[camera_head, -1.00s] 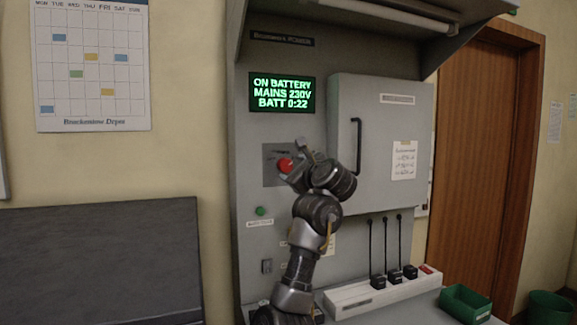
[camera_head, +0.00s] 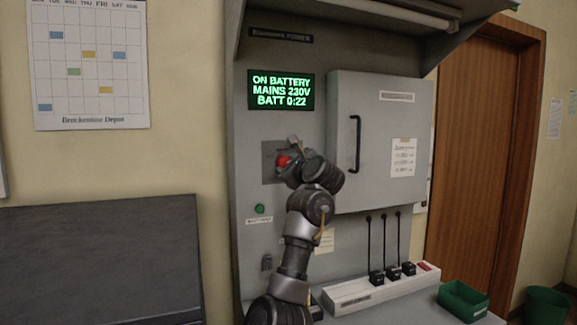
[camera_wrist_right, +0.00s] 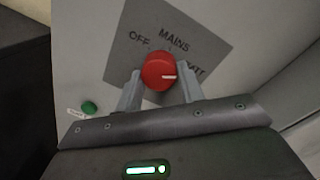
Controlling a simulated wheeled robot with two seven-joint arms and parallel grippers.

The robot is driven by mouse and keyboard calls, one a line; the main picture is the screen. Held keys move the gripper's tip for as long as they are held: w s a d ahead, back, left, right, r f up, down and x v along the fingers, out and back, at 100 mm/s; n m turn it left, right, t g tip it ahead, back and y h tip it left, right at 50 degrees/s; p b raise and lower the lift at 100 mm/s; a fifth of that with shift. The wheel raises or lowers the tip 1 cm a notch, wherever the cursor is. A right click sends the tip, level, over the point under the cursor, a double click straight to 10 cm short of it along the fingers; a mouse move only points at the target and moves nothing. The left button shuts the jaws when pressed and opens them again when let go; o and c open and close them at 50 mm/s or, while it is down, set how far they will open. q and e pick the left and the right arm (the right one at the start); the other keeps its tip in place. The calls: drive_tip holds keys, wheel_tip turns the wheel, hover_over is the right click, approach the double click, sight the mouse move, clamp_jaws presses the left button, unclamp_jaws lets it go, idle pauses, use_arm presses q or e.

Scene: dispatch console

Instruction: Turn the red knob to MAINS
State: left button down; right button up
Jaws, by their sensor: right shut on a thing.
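The red knob (camera_head: 283,160) sits on a grey plate on the console front. In the right wrist view the knob (camera_wrist_right: 158,70) has a white mark on its right side, toward the partly hidden BATT label (camera_wrist_right: 194,69). The MAINS label (camera_wrist_right: 174,42) is above the knob and OFF (camera_wrist_right: 139,38) is at upper left. My right gripper (camera_head: 287,159) is at the knob, with one finger on each side in the wrist view, shut on it. My left gripper is not in view.
A green display (camera_head: 281,90) above reads ON BATTERY, MAINS 230V, BATT 0:22. A grey cabinet door (camera_head: 378,120) with a black handle stands out right of the knob. A green button (camera_head: 260,209) is below left. A power strip (camera_head: 375,289) and green bin (camera_head: 464,299) are lower right.

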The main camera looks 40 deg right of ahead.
drive_tip(key=shift+n, duration=0.4)
drive_tip(key=n, duration=0.4)
drive_tip(key=shift+n, duration=0.3)
drive_tip(key=n+g, duration=0.1)
drive_tip(key=n, duration=0.5)
idle(0.5)
drive_tip(key=o, duration=1)
drive_tip(key=shift+r, duration=0.1)
drive_tip(key=shift+c, duration=0.2)
